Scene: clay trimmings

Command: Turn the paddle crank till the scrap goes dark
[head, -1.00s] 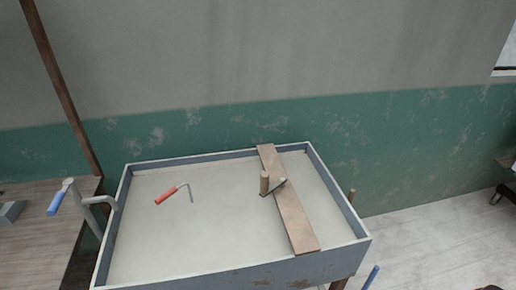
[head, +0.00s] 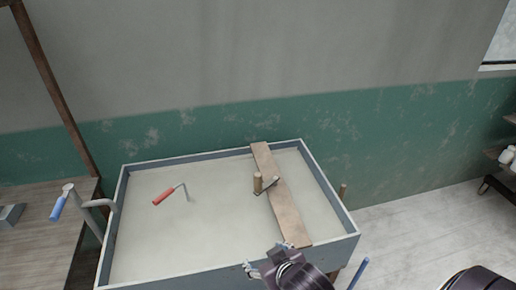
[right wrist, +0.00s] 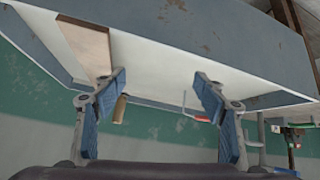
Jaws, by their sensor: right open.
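A grey-blue trough (head: 111,225) holds pale, flat scrap (head: 205,225). A wooden plank (head: 288,212) lies across the trough's right part. A crank with an upright wooden handle (head: 257,184) and a short dark arm sits at the plank. A red-handled bent rod (head: 164,195) stands in the scrap at left. My right gripper (head: 267,255) is open and empty at the trough's front wall, nearer than the crank. In the right wrist view, the plank (right wrist: 84,42) and wooden handle (right wrist: 120,109) show near the left finger of my open gripper (right wrist: 158,80). My left gripper is not in view.
A blue-tipped rod (head: 358,272) stands off the trough's front right corner. Shelves (head: 500,165) are at the far right.

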